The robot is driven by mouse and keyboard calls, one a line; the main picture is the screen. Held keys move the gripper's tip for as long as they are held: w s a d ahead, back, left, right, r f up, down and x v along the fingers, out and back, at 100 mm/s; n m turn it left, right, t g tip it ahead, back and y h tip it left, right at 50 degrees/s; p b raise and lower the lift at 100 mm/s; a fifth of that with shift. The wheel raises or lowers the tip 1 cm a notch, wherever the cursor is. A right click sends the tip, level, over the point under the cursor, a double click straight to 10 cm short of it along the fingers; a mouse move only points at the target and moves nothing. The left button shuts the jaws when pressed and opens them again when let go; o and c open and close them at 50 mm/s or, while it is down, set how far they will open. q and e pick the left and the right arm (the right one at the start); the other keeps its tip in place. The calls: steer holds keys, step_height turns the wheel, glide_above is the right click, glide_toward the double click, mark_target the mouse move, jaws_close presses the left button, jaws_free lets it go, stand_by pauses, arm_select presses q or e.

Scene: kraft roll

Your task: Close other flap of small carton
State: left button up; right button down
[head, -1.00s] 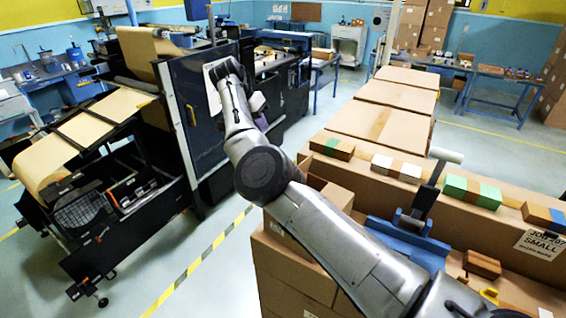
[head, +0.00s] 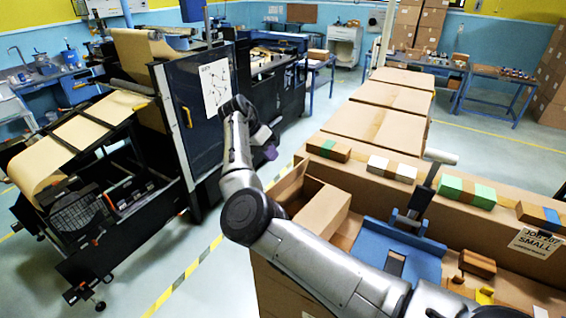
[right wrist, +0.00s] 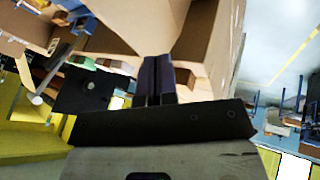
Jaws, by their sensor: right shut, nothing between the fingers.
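The small carton (head: 324,212) stands on the bench behind my right arm, which hides part of it. One flap (head: 289,184) stands up and tilts outward on its left side. My right gripper (head: 270,152), with purple fingers, is shut and empty, in the air above and left of that flap. In the right wrist view the shut fingers (right wrist: 158,78) point at tan cardboard panels (right wrist: 212,40); I cannot tell whether they touch. My left gripper is not in view.
A blue fixture (head: 405,250) with an upright dark handle stands right of the carton. Small coloured boxes (head: 466,191) line the long cardboard row behind. A black machine (head: 195,110) stands left of my gripper, across a floor aisle.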

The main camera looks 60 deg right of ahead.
mark_target(291, 173)
steer(key=shift+s+f+p, duration=0.25)
steer(key=shift+s+f, duration=0.1)
steer(key=shift+s, duration=0.4)
steer(key=shift+s+f+p, duration=0.25)
steer(key=shift+s+f, duration=0.1)
steer(key=shift+s, duration=0.4)
steer(key=shift+s+f+p, duration=0.25)
steer(key=shift+s+f, duration=0.1)
steer(key=shift+s, duration=0.4)
